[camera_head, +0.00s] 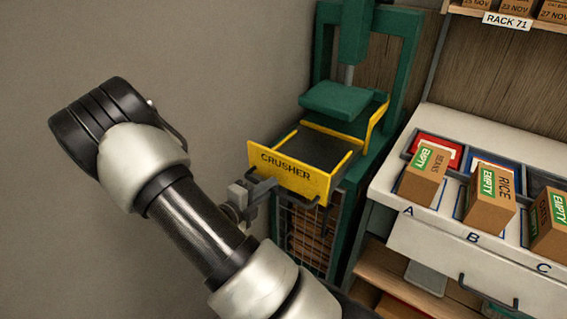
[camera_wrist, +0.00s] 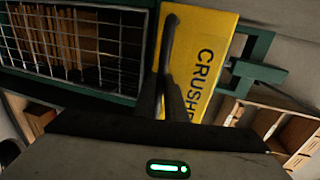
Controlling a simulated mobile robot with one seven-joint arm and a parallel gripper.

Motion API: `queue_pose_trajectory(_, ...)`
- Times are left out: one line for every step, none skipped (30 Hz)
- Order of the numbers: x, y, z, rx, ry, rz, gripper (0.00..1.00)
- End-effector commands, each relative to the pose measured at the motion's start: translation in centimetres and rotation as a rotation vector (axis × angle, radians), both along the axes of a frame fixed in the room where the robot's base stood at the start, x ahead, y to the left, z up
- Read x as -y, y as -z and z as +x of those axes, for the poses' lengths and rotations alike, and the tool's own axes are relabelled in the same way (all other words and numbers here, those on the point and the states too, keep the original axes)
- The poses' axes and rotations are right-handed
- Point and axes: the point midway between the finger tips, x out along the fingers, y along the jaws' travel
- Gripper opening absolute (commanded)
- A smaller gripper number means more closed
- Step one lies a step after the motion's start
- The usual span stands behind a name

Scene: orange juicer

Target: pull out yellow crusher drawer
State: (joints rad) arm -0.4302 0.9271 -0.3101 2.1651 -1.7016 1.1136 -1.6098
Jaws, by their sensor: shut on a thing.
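The yellow crusher drawer (camera_head: 292,172), marked CRUSHER on its front, stands out from the green press (camera_head: 381,60), its dark inside showing from above. Its front also shows in the wrist view (camera_wrist: 203,65), with the lettering running sideways. A dark handle (camera_wrist: 170,40) crosses the front in the wrist view. My gripper (camera_head: 268,187) is at the lower part of the drawer front and shut on the handle. In the wrist view my gripper's dark fingers (camera_wrist: 168,92) meet the handle. The exact contact is partly hidden.
Below the drawer is a green-framed wire cage (camera_head: 310,238) with brown contents. To the right, a white counter (camera_head: 400,176) carries boxes marked EMPTY, including a rice box (camera_head: 490,199). A bare grey wall (camera_head: 215,60) is at the left.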

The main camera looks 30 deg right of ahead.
Motion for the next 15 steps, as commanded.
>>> queue_pose_trajectory(-1.3, -0.5, -0.4, -0.002, -0.006, -0.002, 0.00)
queue_pose_trajectory(-1.9, -0.5, -0.6, -0.002, -0.006, -0.001, 0.00)
queue_pose_trajectory(-2.6, -0.4, -0.9, 0.000, -0.005, -0.001, 0.00)
queue_pose_trajectory(-3.2, -0.4, -1.1, 0.000, -0.005, -0.002, 0.00)
queue_pose_trajectory(-3.6, -0.4, -1.4, 0.001, -0.004, -0.002, 0.00)
queue_pose_trajectory(-4.2, -0.3, -1.6, -0.001, -0.004, -0.001, 0.00)
queue_pose_trajectory(-4.6, -0.3, -1.8, -0.001, -0.004, -0.001, 0.00)
queue_pose_trajectory(-4.9, -0.3, -1.9, 0.000, -0.003, -0.001, 0.00)
queue_pose_trajectory(-5.3, -0.2, -2.1, 0.000, -0.003, -0.002, 0.00)
queue_pose_trajectory(-5.5, -0.2, -2.2, 0.001, -0.002, -0.002, 0.00)
queue_pose_trajectory(-5.7, -0.2, -2.3, 0.002, -0.002, -0.003, 0.00)
queue_pose_trajectory(-5.9, -0.2, -2.4, 0.002, -0.002, -0.002, 0.00)
queue_pose_trajectory(-6.1, -0.1, -2.4, 0.002, -0.002, -0.002, 0.00)
queue_pose_trajectory(-6.2, -0.1, -2.4, 0.002, -0.002, -0.002, 0.00)
queue_pose_trajectory(-6.3, -0.1, -2.5, 0.002, -0.002, -0.002, 0.00)
